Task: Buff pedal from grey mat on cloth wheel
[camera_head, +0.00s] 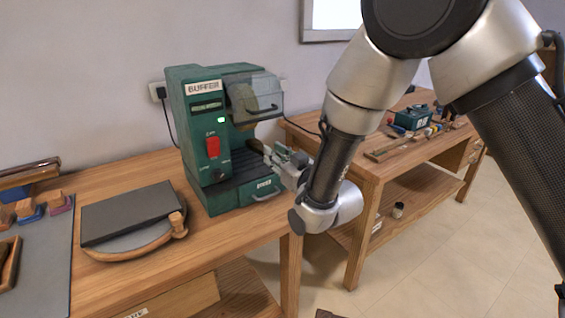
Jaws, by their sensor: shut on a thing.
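The green buffing machine (195,140) stands on the wooden bench. Its beige cloth wheel (241,102) shows partly behind a clear guard (265,98). My gripper (272,153) is in front of the machine's opening, below the guard. It is shut on a small brownish piece, seemingly the pedal (256,146), whose far end points into the opening below the wheel. Whether it touches the wheel cannot be told. The grey mat (45,285) lies at the left of the bench, cut off by the frame edge.
A dark slab (130,212) lies over a round wood-rimmed board beside the machine. Wooden blocks (40,210) with coloured bases stand at the mat's back. A red switch (213,147) and a drawer (262,189) are on the machine's front. A second bench (385,165) with tools stands right.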

